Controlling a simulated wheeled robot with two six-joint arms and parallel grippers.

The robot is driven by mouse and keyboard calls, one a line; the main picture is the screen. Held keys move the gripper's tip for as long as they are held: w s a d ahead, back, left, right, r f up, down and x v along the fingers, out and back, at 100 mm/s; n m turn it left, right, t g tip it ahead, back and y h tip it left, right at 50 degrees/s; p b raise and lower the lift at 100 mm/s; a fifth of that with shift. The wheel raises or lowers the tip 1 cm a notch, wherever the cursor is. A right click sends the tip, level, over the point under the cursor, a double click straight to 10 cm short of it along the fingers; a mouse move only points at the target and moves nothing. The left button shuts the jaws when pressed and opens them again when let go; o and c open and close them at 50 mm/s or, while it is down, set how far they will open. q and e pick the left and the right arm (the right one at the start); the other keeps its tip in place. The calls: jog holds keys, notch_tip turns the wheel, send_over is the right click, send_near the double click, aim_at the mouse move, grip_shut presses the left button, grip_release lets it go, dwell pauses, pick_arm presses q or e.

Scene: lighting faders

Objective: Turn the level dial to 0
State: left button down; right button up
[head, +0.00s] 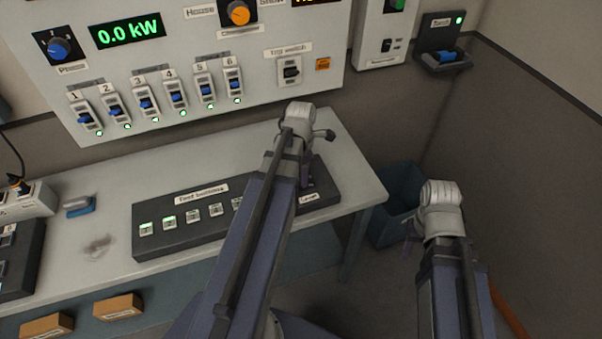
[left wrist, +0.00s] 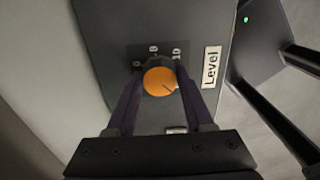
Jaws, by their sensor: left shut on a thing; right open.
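The level dial (left wrist: 160,81) is a round orange knob on a dark panel in the left wrist view. A thin dark line on its face points to the lower right. Small white marks stand around its far side, the rightmost reading 10 (left wrist: 176,53). A white "Level" label (left wrist: 212,66) is to its right. My left gripper (left wrist: 160,73) is shut on the dial, one finger on each side. In the head view my left arm hides the dial; part of the "Level" label (head: 309,198) shows. My right gripper (head: 411,231) is mostly hidden by its wrist, away from the table.
The dark button box (head: 180,240) on the grey table (head: 100,180) has several test buttons, some lit. The wall panel (head: 200,65) carries sliders and an orange knob (head: 238,13); its display (head: 128,30) reads 0.0 kW. A blue bin (head: 392,228) stands right of the table.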

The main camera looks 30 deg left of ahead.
dwell(0.3)
pick_arm(q)
jog(key=shift+c, duration=1.4)
grip_release()
jog(key=shift+r, duration=0.15)
notch_tip(320, 180, up, 8)
jog(key=p, duration=0.8)
jog(key=shift+f, duration=0.2)
